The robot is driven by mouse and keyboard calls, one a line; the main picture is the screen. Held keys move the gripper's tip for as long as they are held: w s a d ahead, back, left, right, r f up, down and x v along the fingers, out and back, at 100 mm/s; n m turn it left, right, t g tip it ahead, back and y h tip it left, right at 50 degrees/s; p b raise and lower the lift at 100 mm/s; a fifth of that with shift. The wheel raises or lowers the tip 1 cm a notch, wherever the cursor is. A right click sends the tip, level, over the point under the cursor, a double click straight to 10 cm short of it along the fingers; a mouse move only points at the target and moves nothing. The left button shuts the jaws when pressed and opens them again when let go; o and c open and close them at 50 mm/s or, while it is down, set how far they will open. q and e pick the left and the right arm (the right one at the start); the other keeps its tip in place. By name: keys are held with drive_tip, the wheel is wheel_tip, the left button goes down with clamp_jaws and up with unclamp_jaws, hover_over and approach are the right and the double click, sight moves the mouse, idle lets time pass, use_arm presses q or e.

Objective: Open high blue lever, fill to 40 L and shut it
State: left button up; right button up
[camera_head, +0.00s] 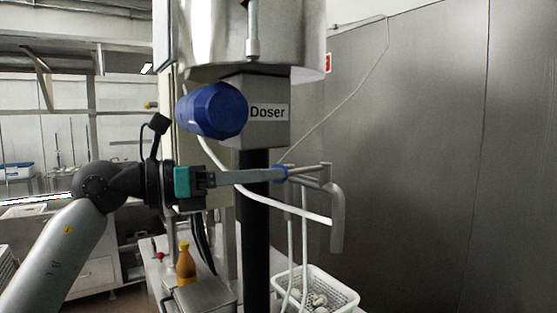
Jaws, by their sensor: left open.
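My left gripper (210,179) comes in from the left, with a dark body and a teal part, level with the pipework. Its jaws are open, but the gap between them hardly shows. A grey bar (245,176) runs right from the jaws across the black column to a small blue ring (281,173) at the pipes. I cannot tell whether the jaws touch this bar. The metal outlet pipe (337,215) bends downward at the right. A large blue cylinder (212,110) sits above, beside the grey box labelled Doser (268,112). No lever handle or litre readout is clearly visible. My right gripper is out of view.
A steel tank (250,40) is overhead and a black column (256,230) stands below the box. A white perforated basket (315,290) with pale items sits under the outlet. An orange bottle (186,264) stands at lower left. A metal wall (430,160) fills the right.

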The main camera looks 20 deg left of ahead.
sight(301, 171)
use_arm(q)
drive_tip(key=shift+p+x, duration=0.4)
drive_tip(key=shift+x, duration=1.4)
clamp_jaws()
